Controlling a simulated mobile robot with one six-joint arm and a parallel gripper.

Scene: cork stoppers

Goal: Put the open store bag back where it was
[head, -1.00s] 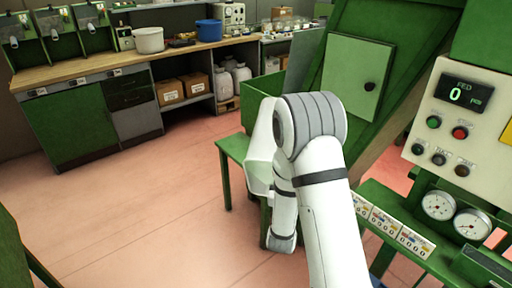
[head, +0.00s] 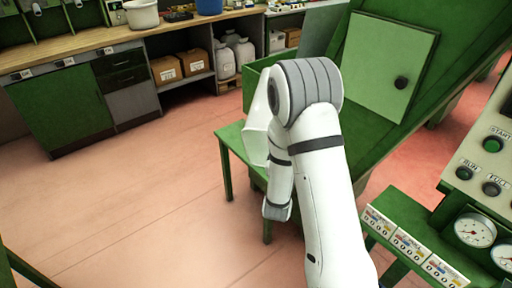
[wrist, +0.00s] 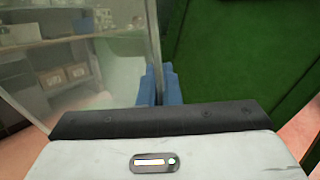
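A pale, see-through bag (head: 258,128) shows in the head view just left of my arm, over or beside a small green table (head: 232,136). In the wrist view the bag (wrist: 100,75) fills the left side as a clear, hazy sheet. The blue fingers of my gripper (wrist: 159,88) are close together, with the bag's edge between them. My arm hides the gripper in the head view. I cannot tell whether the bag touches the table.
A green machine with a hatch door (head: 385,68) stands close behind my arm. A control panel (head: 490,150) and gauges (head: 475,229) are at right. A workbench (head: 105,40) runs along the back left, with boxes (head: 166,69) below. The floor at left is clear.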

